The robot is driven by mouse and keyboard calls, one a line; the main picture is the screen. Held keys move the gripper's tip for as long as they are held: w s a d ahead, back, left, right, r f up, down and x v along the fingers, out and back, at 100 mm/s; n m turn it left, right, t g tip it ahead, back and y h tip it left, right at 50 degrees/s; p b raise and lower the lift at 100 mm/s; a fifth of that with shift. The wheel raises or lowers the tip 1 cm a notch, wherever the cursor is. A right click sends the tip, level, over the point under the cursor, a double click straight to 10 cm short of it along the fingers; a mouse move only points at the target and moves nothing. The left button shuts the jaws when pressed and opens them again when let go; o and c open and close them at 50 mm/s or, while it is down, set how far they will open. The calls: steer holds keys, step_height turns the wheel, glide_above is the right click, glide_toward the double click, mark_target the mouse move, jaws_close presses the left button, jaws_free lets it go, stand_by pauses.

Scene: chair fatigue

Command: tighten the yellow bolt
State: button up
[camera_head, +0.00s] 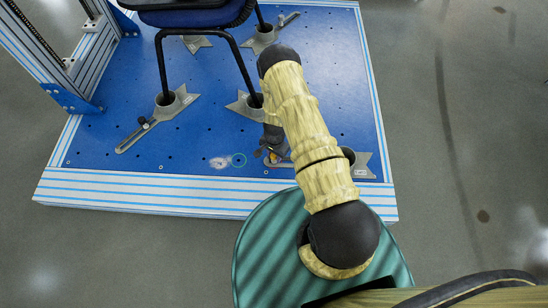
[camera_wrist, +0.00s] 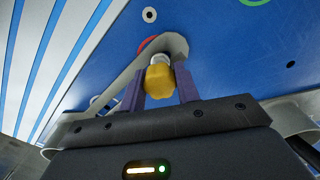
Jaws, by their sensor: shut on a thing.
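The yellow bolt (camera_wrist: 159,80) sits between the two purple fingers of my gripper (camera_wrist: 158,90) in the wrist view. The fingers are shut on its sides. A pale collar shows just beyond the bolt, at the rounded end of a grey metal clamp arm (camera_wrist: 178,46). In the head view my gripper (camera_head: 272,157) is low over the blue plate at its front right, and the bolt there is small and partly covered by my wrist.
The blue perforated plate (camera_head: 190,140) has a striped front edge (camera_head: 150,190). A black-framed chair (camera_head: 195,15) stands on it in several grey clamp feet. One clamp with a dark knob (camera_head: 143,122) lies at left. An upright metal frame (camera_head: 65,55) stands at far left. Grey floor (camera_head: 460,130) is clear at right.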

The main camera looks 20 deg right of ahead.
steer(key=shift+m, duration=0.4)
steer(key=shift+d, duration=0.1)
steer(key=m, duration=0.4)
steer(key=o, duration=1)
steer(key=n, duration=0.3)
steer(key=shift+n+p, duration=0.3)
steer(key=shift+n, duration=0.3)
